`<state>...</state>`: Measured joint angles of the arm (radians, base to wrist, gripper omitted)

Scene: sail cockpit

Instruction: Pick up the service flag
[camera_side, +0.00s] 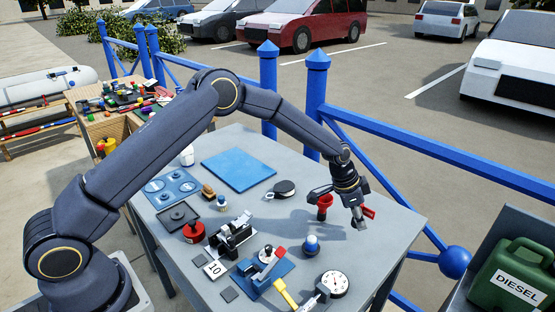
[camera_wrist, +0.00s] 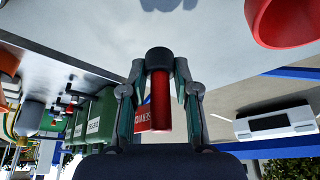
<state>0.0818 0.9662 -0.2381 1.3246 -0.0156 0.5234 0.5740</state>
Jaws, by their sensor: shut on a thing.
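The service flag (camera_side: 370,212) is small and red, and sits at my gripper (camera_side: 358,222) over the right end of the grey table (camera_side: 385,245). In the wrist view, its red shaft with a black end (camera_wrist: 160,100) stands between the two fingers of my gripper (camera_wrist: 160,72), which are shut on it. Part of a red panel with white lettering shows just left of the shaft. I cannot tell whether the black end touches the table.
Blue railing (camera_side: 430,157) runs behind the table; a green diesel can (camera_side: 512,280) stands right.

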